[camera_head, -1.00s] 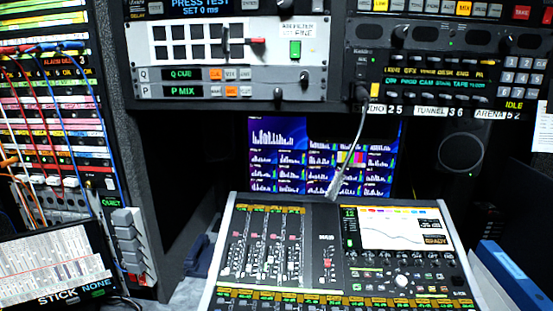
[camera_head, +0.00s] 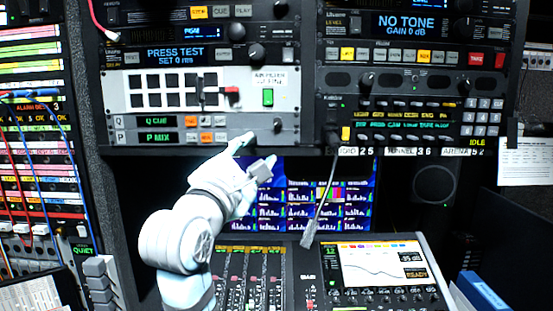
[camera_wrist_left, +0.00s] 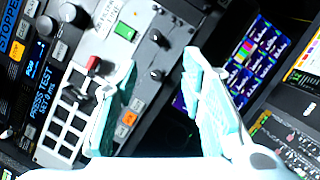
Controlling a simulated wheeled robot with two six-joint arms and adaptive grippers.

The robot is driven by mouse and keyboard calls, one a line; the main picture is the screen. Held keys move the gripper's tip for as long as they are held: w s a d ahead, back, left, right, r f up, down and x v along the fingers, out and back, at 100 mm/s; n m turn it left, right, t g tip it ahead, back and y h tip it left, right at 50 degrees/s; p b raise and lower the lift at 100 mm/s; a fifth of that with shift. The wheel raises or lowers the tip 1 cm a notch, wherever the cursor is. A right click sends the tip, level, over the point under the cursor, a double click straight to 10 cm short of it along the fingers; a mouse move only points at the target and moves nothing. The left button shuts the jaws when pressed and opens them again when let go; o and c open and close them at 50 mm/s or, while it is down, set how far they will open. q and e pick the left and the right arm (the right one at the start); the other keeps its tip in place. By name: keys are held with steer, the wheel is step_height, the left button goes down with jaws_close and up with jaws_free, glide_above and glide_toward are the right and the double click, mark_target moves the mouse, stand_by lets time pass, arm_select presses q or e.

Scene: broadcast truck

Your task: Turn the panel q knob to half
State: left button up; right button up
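The panel (camera_head: 160,108) carries a Q CUE row above a P MIX row. A small dark knob (camera_head: 278,125) sits at the right end by the Q row; its exact angle is too small to read. My left gripper (camera_head: 255,154) is open and empty, below and left of this knob, in front of the panel's lower edge. I cannot tell which is the Q knob there. My right gripper is not in view.
A green button (camera_head: 268,97) and a red-tipped lever (camera_head: 231,91) sit above the knob. A mixing console (camera_head: 370,270) lies below, with a screen (camera_head: 352,190) behind it.

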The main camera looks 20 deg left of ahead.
mark_target(277, 123)
arm_select(q)
steer(key=w+r+p, duration=0.1)
steer(key=w, duration=0.3)
steer(key=w+r+p, duration=0.1)
steer(key=w, duration=0.4)
steer(key=w+r+p, duration=0.1)
steer(key=w+p, duration=0.1)
steer(key=w, duration=0.2)
steer(key=shift+w+d+r, duration=0.2)
steer(key=shift+w+r, duration=0.2)
steer(key=shift+a, duration=0.1)
steer(key=shift+c, duration=0.4)
steer(key=shift+f, duration=0.1)
jaws_close()
